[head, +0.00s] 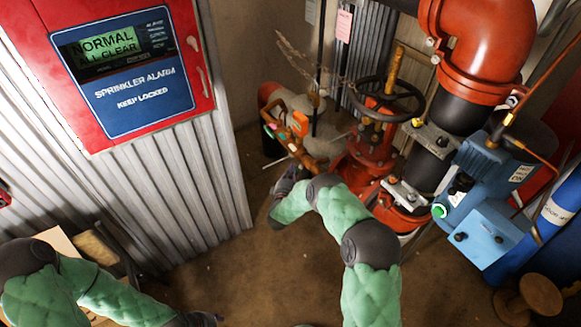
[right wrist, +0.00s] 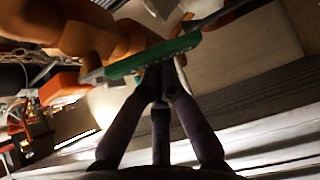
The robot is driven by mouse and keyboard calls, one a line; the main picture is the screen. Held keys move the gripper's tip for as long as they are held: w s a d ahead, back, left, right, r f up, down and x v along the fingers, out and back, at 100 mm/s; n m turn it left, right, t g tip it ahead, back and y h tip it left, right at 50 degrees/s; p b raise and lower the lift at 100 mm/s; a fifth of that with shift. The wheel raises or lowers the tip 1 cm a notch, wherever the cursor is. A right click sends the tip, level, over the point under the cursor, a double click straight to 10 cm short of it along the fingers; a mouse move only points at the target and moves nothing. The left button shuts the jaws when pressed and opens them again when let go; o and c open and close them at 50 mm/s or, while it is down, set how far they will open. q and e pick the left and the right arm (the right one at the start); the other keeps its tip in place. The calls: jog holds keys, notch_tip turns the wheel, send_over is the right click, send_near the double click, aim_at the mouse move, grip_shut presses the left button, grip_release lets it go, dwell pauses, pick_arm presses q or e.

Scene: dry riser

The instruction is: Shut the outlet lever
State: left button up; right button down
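The outlet lever, a green flat handle (right wrist: 150,58), crosses the right wrist view just beyond my fingertips. Behind it is an orange outlet body (right wrist: 85,30). In the head view the orange outlet fitting (head: 298,130) stands left of the red valve, with small green parts on it. My right gripper (head: 286,178) is just below this fitting. In the right wrist view its fingers (right wrist: 162,80) come together at the lever, shut, with their tips at or touching it; a grip around it cannot be made out. My left gripper (head: 207,318) is low at the bottom edge, its fingers unclear.
A red valve with a black handwheel (head: 386,100) and a red pipe elbow (head: 485,40) stand right of the outlet. A blue box (head: 487,235) is further right. A corrugated wall (head: 180,190) with a sprinkler alarm panel (head: 125,70) is at left. The floor between is clear.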

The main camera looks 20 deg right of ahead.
jog(key=s+a+f, duration=0.1)
jog(key=a, duration=0.4)
jog(key=shift+s+a, duration=0.25)
jog(key=shift+a, duration=0.15)
jog(key=shift+f, duration=0.1)
dwell(0.4)
